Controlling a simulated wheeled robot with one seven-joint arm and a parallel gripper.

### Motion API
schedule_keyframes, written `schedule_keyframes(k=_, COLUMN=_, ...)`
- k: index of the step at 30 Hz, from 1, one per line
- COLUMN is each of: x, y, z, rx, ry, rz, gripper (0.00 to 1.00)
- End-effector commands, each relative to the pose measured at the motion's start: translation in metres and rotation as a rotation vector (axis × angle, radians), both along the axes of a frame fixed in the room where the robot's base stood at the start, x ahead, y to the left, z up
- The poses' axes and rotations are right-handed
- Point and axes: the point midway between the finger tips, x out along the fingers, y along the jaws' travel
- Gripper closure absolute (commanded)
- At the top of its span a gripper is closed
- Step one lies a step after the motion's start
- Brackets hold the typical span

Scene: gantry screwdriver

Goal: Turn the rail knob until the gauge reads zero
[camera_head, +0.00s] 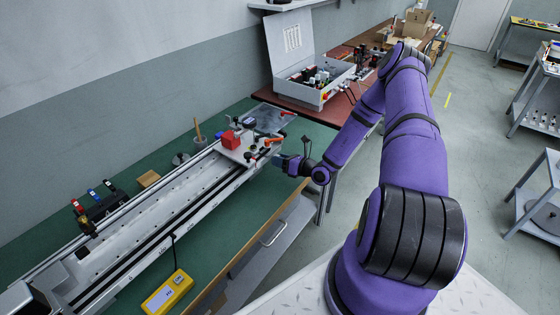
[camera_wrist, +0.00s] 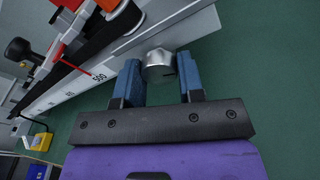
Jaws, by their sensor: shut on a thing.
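My gripper (camera_wrist: 160,82) is shut on a silver, faceted rail knob (camera_wrist: 158,66), with a blue finger on either side of it. In the head view my gripper (camera_head: 281,160) is at the near side of the rail's right end, and the knob is hidden there. The long grey rail (camera_head: 150,215) runs across the green bench. A yellow gauge box (camera_head: 168,292) lies on the bench in front of the rail; its reading is too small to tell. It also shows at the lower left of the wrist view (camera_wrist: 40,142).
A carriage with a red block (camera_head: 230,139) and levers sits at the rail's right end. In the wrist view a red pointer lies by the scale mark 500 (camera_wrist: 100,77). An open grey case (camera_head: 310,85) stands behind.

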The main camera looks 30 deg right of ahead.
Motion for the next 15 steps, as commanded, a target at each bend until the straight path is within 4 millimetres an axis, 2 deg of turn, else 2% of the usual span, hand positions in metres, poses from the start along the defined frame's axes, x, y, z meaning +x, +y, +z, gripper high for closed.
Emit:
schedule_keyframes(k=6, x=-0.0006, y=0.0002, z=-0.0003, rx=-0.178, ry=-0.062, rz=0.002, gripper=0.88)
schedule_keyframes(k=15, x=-0.0006, y=-0.0002, z=-0.0003, rx=-0.354, ry=-0.127, rz=0.002, gripper=0.88)
